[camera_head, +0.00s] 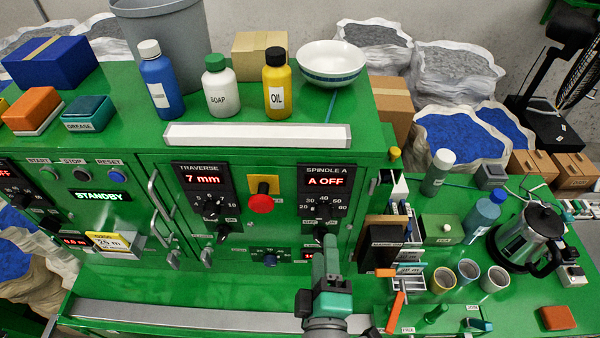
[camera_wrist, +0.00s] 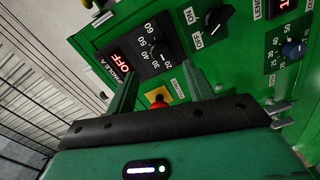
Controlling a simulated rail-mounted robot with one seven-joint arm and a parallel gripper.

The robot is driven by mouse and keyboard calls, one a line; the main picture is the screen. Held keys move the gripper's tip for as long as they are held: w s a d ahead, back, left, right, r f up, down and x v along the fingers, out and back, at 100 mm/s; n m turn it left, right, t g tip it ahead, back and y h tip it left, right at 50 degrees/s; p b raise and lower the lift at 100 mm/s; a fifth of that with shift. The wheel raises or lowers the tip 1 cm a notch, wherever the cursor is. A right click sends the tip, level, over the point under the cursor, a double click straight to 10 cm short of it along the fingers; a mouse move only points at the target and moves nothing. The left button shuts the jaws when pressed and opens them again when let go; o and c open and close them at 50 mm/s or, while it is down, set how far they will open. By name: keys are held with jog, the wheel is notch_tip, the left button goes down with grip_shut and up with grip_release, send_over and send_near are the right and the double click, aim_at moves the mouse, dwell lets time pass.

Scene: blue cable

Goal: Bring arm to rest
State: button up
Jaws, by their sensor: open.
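My gripper (camera_wrist: 158,72) is open and empty in the wrist view, its two fingers apart and pointing at the green machine's front panel. In the head view my arm rises from the bottom centre, with my gripper (camera_head: 324,246) just below the spindle A panel (camera_head: 324,195). The spindle A display reads "A OFF", and it also shows sideways in the wrist view (camera_wrist: 123,61). The red stop button (camera_head: 261,203) sits left of my gripper. A black knob (camera_head: 320,231) lies close to the fingers; I cannot tell whether they touch it.
The machine's top holds a blue bottle (camera_head: 161,82), a soap bottle (camera_head: 219,88), an oil bottle (camera_head: 277,88) and a white bowl (camera_head: 331,64). On the right bench stand several cups, a kettle (camera_head: 526,240) and a rack. A grey ledge (camera_head: 200,316) runs below the panel.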

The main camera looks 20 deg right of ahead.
jog(key=w+a+r+m+t+y+p, duration=0.1)
jog(key=w+a+r+m+t+p, duration=0.15)
jog(key=r, duration=1.05)
jog(key=w+a+r+m+t+y+p, duration=0.15)
jog(key=a+r+m, duration=0.25)
jog(key=r, duration=0.8)
jog(key=s+a+r+m+t+y, duration=0.2)
jog(key=s+a+r, duration=0.1)
jog(key=r, duration=0.6)
jog(key=s+a+r+m+t+y, duration=0.1)
jog(key=s+a+r+m+t, duration=0.1)
jog(key=r, duration=0.6)
jog(key=shift+s+a+r+m+y+p, duration=0.35)
jog(key=shift+s+a+m, duration=0.1)
jog(key=shift+s+a, duration=0.3)
